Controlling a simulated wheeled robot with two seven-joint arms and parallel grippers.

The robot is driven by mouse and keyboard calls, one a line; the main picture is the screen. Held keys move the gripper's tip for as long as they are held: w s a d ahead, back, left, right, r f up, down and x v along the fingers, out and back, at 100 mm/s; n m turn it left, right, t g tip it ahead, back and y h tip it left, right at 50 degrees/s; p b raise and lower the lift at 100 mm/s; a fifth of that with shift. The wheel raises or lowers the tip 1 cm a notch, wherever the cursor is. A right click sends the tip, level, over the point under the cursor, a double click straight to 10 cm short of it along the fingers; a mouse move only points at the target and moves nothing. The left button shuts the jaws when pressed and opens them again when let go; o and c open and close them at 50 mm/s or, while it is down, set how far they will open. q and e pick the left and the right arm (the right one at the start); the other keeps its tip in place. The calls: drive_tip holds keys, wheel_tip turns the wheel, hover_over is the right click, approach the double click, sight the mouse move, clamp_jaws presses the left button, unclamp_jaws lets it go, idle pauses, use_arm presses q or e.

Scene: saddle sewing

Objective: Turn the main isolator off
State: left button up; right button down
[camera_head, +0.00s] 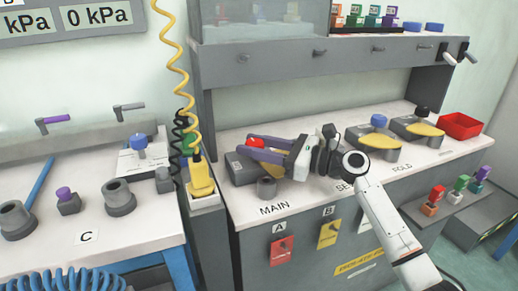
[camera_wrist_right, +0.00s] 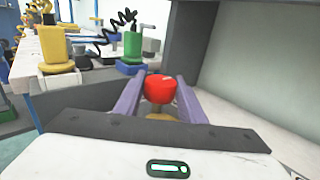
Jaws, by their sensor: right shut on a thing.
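The main isolator looks to be the red knob (camera_head: 257,142) at the left end of the right-hand bench, behind the MAIN label (camera_head: 274,208). In the right wrist view the red knob (camera_wrist_right: 159,86) stands on a yellowish base (camera_wrist_right: 161,117) between two purple fingers. My right gripper (camera_head: 246,146) reaches in from the right and is shut on the red knob, one finger on each side. The fingers and gripper body hide much of the knob's base and any position marks. My left gripper is not in view.
A yellow pendant (camera_head: 201,178) on a coiled cord stands just left of the knob, with a green part (camera_head: 189,142) behind it. A grey shelf (camera_head: 330,66) overhangs the bench.

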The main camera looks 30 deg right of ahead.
drive_tip(key=shift+f, duration=0.1)
drive_tip(key=c, duration=1.2)
unclamp_jaws()
drive_tip(key=shift+o, duration=0.2)
drive_tip(key=v, duration=1)
drive_tip(key=shift+s+d, duration=0.1)
drive_tip(key=shift+s, duration=0.05)
drive_tip(key=shift+s, duration=0.1)
